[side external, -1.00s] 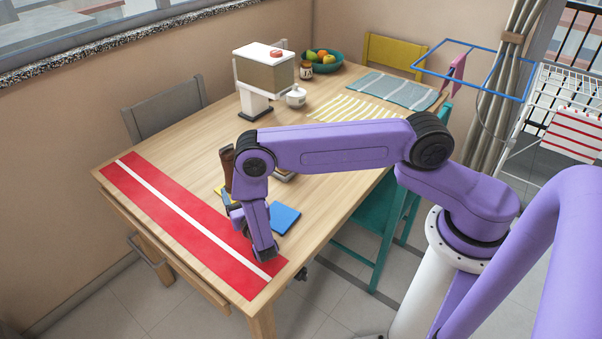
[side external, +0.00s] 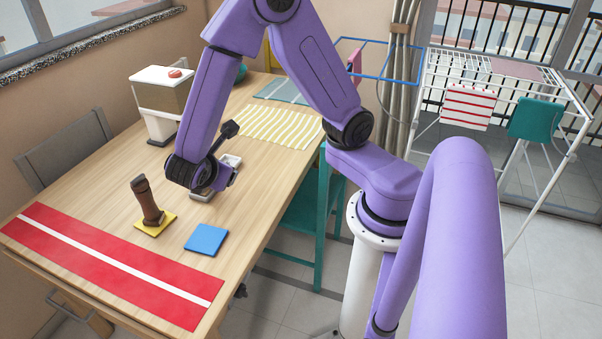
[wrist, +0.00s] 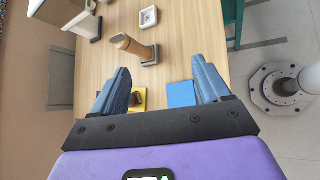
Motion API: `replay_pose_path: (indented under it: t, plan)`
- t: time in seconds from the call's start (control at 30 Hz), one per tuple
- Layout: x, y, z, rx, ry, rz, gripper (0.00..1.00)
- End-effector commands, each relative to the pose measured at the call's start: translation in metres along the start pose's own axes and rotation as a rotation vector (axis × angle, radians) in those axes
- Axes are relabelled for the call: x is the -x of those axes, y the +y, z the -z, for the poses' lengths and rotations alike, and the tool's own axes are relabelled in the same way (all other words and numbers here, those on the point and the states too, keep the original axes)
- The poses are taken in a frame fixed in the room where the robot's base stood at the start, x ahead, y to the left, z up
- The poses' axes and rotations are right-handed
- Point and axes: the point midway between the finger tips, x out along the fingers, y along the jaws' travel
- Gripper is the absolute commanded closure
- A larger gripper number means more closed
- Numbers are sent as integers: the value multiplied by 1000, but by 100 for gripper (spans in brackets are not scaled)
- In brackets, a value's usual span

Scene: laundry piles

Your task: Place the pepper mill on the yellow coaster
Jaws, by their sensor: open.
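A dark brown pepper mill (side external: 149,201) stands on the yellow coaster (side external: 165,224) in the side external view. In the wrist view the yellow coaster (wrist: 140,95) shows between my fingers, partly covered by the left one. My gripper (wrist: 163,80) is open with nothing held between its fingers. In the side view my gripper is raised to the right of the mill and apart from it; its fingertips are hard to make out.
A blue coaster (side external: 206,239) lies right of the yellow one. A red runner (side external: 105,262) lies along the near end. A small white dish (wrist: 149,16) and a white-topped appliance (side external: 160,95) stand farther back. A striped yellow mat (side external: 280,127) lies flat.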

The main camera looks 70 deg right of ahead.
Motion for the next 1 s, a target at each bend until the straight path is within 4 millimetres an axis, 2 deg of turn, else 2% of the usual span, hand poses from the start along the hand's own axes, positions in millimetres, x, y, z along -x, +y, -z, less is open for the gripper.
replay_pose_path:
  t: [0.03, 0.2, 0.5, 0.7, 1.0]
  plan:
    - [9, -13, -10, -43, 60, 43, 24]
    - [37, -60, -32, -162, 253, 203, 24]
    - [86, -136, -59, -329, 594, 471, 24]
    - [103, -160, -67, -376, 708, 568, 24]
    - [106, -163, -68, -382, 725, 585, 24]
